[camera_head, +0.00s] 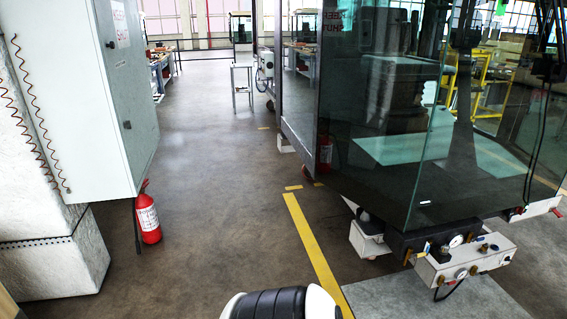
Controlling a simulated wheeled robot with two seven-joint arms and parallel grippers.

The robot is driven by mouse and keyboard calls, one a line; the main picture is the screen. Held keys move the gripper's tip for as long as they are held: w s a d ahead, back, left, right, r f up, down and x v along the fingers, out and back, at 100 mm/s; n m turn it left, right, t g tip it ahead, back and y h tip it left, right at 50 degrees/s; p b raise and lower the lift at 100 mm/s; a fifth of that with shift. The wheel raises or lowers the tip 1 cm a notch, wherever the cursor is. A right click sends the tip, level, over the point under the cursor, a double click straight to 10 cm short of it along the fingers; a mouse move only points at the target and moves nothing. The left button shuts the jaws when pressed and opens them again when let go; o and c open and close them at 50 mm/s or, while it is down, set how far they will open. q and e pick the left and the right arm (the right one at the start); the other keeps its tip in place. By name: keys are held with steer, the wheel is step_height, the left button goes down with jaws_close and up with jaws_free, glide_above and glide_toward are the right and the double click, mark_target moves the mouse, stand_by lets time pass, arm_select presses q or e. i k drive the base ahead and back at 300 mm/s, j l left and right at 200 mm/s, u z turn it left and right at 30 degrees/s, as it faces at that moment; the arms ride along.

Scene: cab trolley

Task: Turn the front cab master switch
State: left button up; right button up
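A glass-walled cab (385,150) on a low trolley stands at the right. Another white fitting with a red end (555,212) shows at the far right. I cannot tell which part, if any, is the front cab master switch. Neither gripper is in view; only a black and white part of my own arm shows at the bottom edge.
A tall grey cabinet (75,90) stands at the left with a red fire extinguisher (148,215) beside it. A yellow line (315,250) runs along the floor near the cab. The aisle between cabinet and cab is clear. Workbenches stand far back.

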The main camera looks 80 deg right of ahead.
mark_target(520, 210)
steer(key=z, duration=4.35)
steer(key=i+l+z, duration=0.4)
steer(key=i, duration=0.35)
steer(key=i+z, duration=0.35)
steer(key=i, duration=0.4)
steer(key=i+l, duration=0.1)
steer(key=i, duration=2.15)
steer(key=j+u, duration=0.05)
steer(key=j, duration=0.05)
